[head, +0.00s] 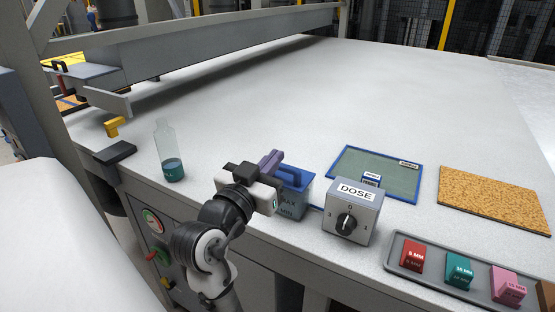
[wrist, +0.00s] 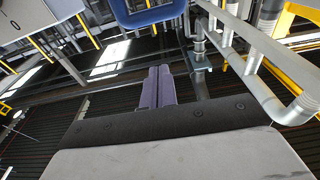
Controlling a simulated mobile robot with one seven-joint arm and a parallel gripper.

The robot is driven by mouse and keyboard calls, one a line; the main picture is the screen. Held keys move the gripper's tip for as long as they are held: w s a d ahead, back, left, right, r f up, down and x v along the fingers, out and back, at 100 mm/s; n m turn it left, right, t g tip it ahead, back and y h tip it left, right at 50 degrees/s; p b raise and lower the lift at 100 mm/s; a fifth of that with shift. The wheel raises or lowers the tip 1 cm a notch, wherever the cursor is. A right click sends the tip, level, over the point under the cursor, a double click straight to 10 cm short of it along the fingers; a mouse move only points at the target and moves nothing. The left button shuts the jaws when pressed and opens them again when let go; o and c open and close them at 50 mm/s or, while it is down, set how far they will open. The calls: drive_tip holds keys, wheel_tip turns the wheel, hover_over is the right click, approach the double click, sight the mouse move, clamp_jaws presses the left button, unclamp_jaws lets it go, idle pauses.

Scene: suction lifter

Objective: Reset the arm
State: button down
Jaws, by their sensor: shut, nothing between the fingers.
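My gripper (head: 271,159) is at the front of the white table, with its two purple fingers pressed together and empty. In the head view the fingers are over or beside a blue container with a handle (head: 293,178); my gripper hides part of it. I cannot tell whether they touch. The wrist view shows the closed fingers (wrist: 158,88) pointing out level or upward, toward the surroundings. A blue curved piece (wrist: 150,13) shows at the top of that view, apart from the fingertips. My arm is bent at the table's front edge.
A clear bottle with teal liquid (head: 170,158) stands at left. A grey DOSE box with a dial (head: 350,214) stands right of my gripper. Behind are a blue-edged green mat (head: 398,180) and a cork board (head: 492,198). A grey tray (head: 436,277) holds coloured blocks. The table's far part is clear.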

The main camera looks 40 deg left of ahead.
drive_tip(key=v, duration=0.2)
drive_tip(key=b+v, duration=0.1)
drive_tip(key=v, duration=0.2)
drive_tip(key=shift+s+d+f, duration=0.15)
drive_tip(key=shift+f, duration=0.1)
